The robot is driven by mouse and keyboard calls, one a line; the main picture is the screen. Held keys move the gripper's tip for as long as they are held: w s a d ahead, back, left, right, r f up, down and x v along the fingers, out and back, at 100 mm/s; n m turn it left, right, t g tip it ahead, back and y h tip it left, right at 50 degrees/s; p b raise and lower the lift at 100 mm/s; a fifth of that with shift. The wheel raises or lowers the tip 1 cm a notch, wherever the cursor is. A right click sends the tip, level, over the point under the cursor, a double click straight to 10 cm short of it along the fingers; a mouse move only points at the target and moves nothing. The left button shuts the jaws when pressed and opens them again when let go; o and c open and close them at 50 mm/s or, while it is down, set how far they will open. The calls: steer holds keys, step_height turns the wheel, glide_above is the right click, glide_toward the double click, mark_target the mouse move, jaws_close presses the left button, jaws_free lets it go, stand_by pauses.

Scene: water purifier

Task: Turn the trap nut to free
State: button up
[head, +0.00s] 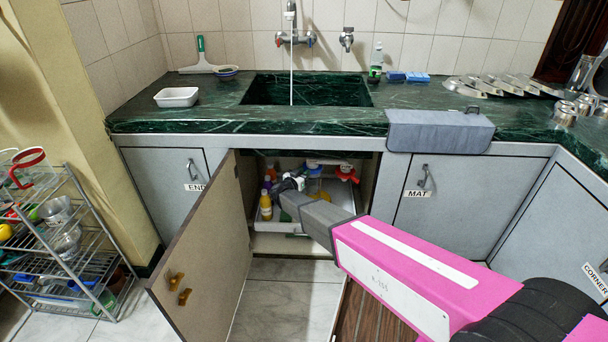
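My gripper (288,186) reaches into the open cabinet under the sink, from the right. Its dark fingers are small and partly lost among the things inside, so I cannot see whether they are open or shut. The trap nut cannot be made out for certain. White fittings (318,162) show under the cabinet top, just right of and above my gripper. A red part (347,174) sits at the right of them. I cannot tell whether my gripper touches any fitting.
The cabinet door (205,258) stands open at the left. A yellow bottle (265,206) and other bottles stand in a white tray inside, close to my gripper. Water runs from the tap (291,38) into the green sink (335,92). A wire rack (70,245) stands left.

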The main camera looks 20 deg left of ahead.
steer(key=shift+o, duration=0.3)
steer(key=shift+w+d, duration=0.2)
steer(key=shift+s, duration=0.2)
steer(key=v, duration=1)
steer(key=shift+s+a, duration=0.15)
steer(key=shift+s, duration=0.05)
